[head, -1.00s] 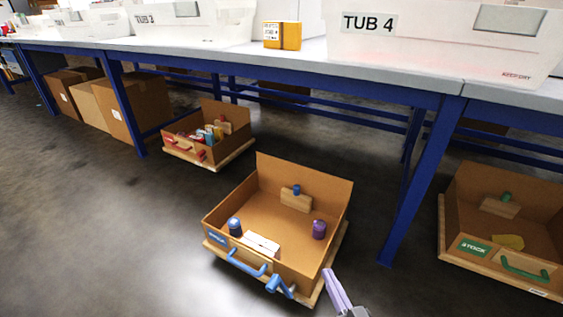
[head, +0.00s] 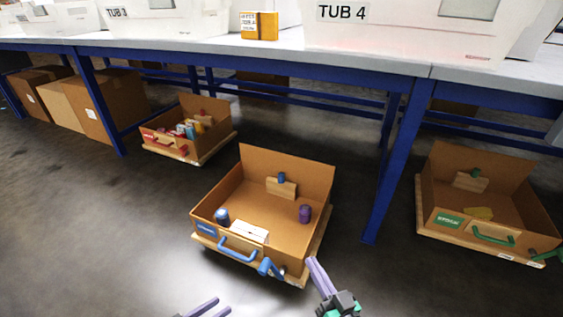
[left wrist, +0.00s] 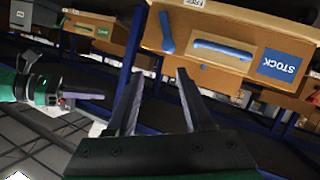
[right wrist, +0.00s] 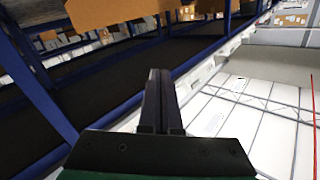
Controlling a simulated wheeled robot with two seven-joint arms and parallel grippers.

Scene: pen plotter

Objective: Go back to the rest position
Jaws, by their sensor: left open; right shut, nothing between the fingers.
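My left gripper (head: 205,308) is at the bottom edge of the head view, in front of the blue-handled box. Its two fingers are spread and empty in the left wrist view (left wrist: 160,100). My right gripper (head: 318,272) is to its right, by the box's front right corner. Its fingers are pressed together with nothing between them in the right wrist view (right wrist: 158,100). In the left wrist view the blue-handled box (left wrist: 280,30) lies beyond the left fingertips. Neither gripper appears to touch it. No object of the task itself is named.
The open cardboard box with blue handle (head: 250,215) stands on a wooden base on the floor. A red-handled box (head: 175,140) is behind left, a green-handled box (head: 500,215) at right. The blue-legged table (head: 290,70) runs behind. The floor (head: 90,220) at left is clear.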

